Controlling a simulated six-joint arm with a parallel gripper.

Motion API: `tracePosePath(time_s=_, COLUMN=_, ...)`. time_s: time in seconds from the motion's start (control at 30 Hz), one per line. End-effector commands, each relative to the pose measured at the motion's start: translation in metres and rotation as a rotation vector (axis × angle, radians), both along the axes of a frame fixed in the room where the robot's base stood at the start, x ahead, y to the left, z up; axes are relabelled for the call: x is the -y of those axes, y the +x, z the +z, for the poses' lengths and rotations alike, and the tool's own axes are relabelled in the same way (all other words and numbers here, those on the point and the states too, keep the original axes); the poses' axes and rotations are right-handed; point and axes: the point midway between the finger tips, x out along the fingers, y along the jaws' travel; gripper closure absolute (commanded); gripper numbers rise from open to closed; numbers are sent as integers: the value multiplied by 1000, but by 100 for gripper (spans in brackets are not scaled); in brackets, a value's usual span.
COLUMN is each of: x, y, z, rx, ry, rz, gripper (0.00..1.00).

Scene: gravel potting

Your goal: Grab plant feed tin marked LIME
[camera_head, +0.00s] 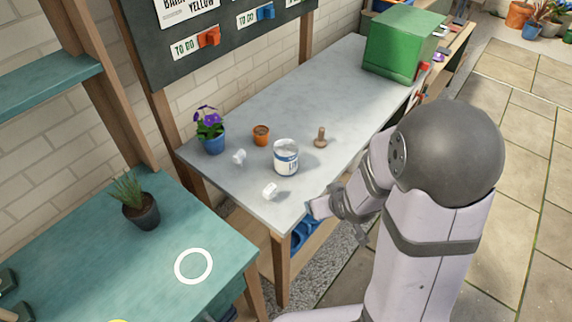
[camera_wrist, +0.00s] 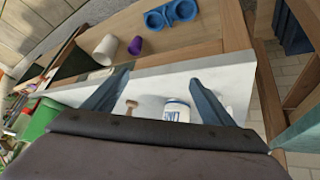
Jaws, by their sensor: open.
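The plant feed tin (camera_head: 286,161) is a white can with a blue band and partly readable lettering that starts with "LI". It stands upright near the front edge of the pale grey table (camera_head: 340,85). In the wrist view the tin (camera_wrist: 175,112) shows beyond the dark base of my gripper, close to the right finger, its lower part hidden. My gripper (camera_wrist: 159,76) is open and empty, its two blue-grey fingers spread. In the head view it is at the table's front edge, right of and nearer than the tin, not touching it.
Near the tin are a wooden stamp-like piece (camera_head: 320,138), a small terracotta pot (camera_head: 261,135), white pieces (camera_head: 270,191) and a purple-flowered blue pot (camera_head: 211,137). A green box (camera_head: 398,48) stands at the far end. The table between is clear.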

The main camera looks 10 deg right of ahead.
Motion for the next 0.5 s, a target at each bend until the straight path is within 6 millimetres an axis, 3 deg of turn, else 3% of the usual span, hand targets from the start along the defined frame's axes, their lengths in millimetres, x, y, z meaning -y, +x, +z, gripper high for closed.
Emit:
tracePosePath(time_s=0.03, x=-2, y=8, z=-13, rx=44, ry=8, rz=18, gripper=22)
tracePosePath(time_s=0.1, x=-7, y=21, z=-17, rx=115, ry=20, rz=46, gripper=22)
tracePosePath(time_s=0.5, x=-37, y=59, z=-25, rx=488, ry=137, rz=166, gripper=22)
